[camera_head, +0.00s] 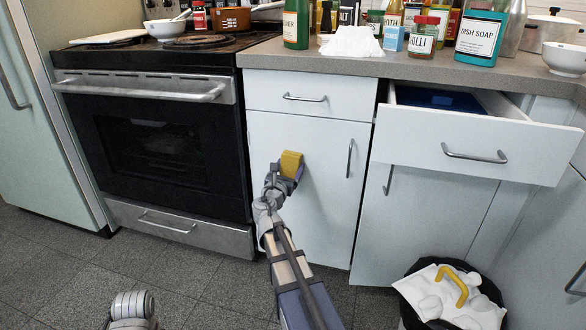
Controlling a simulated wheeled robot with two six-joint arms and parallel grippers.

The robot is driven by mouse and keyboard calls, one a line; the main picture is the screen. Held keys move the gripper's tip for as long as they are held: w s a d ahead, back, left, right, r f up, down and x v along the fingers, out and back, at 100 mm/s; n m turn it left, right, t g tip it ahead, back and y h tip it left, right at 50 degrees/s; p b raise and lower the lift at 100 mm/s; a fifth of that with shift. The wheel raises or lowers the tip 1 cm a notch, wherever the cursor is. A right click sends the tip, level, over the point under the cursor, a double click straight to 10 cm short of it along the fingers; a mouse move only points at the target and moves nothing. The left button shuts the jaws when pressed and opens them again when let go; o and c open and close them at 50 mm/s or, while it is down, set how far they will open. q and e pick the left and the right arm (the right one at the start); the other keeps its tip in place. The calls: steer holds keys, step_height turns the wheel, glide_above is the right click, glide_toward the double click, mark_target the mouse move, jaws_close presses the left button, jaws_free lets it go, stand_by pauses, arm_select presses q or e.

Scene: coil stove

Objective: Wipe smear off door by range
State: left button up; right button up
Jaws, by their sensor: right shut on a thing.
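The white cabinet door (320,220) right beside the range (150,140) is closed, with an upright metal handle near its right edge. My right gripper (286,172) is in front of its upper middle, shut on a yellow sponge (292,160). The sponge is at the door face; I cannot tell whether it touches. No smear shows on the bare part of the door; the area behind the sponge and gripper is hidden. My left gripper is not in view; only a rounded part of my left arm shows at the bottom left.
An open drawer (480,140) juts out to the right, with a blue thing inside. A black bin (415,315) full of white waste stands on the floor at lower right. Bottles and jars crowd the counter (420,66). The floor before the range is clear.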

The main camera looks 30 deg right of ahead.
steer(key=shift+w, duration=0.2)
steer(key=shift+w+a, duration=1.2)
steer(key=shift+a, duration=0.05)
steer(key=shift+s, duration=0.1)
steer(key=v, duration=0.6)
steer(key=v, duration=0.3)
stand_by(0.5)
